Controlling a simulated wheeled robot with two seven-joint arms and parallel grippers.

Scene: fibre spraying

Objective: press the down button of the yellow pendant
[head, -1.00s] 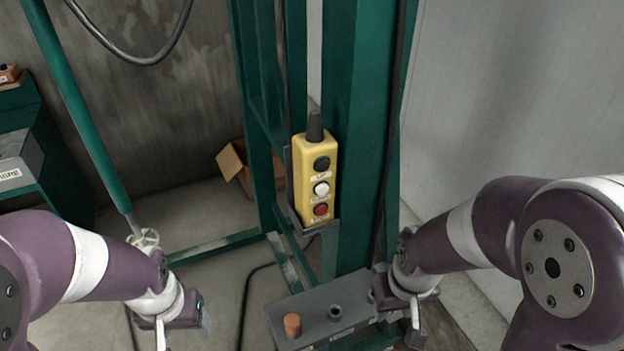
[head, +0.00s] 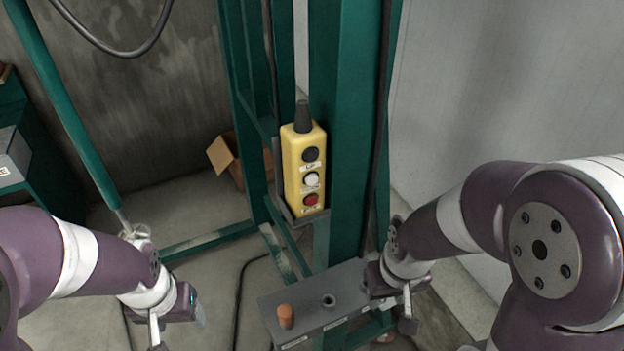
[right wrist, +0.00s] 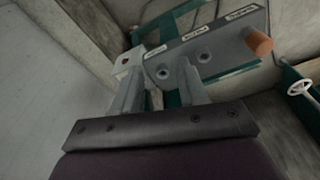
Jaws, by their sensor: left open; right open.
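The yellow pendant (head: 292,180) hangs upright in a grey holder on the green post in the head view. Its face has a black button (head: 310,154) on top, a white button (head: 311,179) in the middle and a red button (head: 310,200) at the bottom. The label under the black one seems to read UP; the others are too small to read surely. My left gripper (head: 178,325) is open and empty, low and left of the pendant. My right gripper (head: 392,305) is open, low and right of it; its fingers show apart in the right wrist view (right wrist: 158,85). Neither touches the pendant.
A grey box (head: 300,302) with an orange knob (head: 285,316) stands below the pendant, close to my right gripper. A green slanted pole (head: 70,110) stands at left. A cardboard box (head: 226,158) lies behind the post. The space before the pendant is clear.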

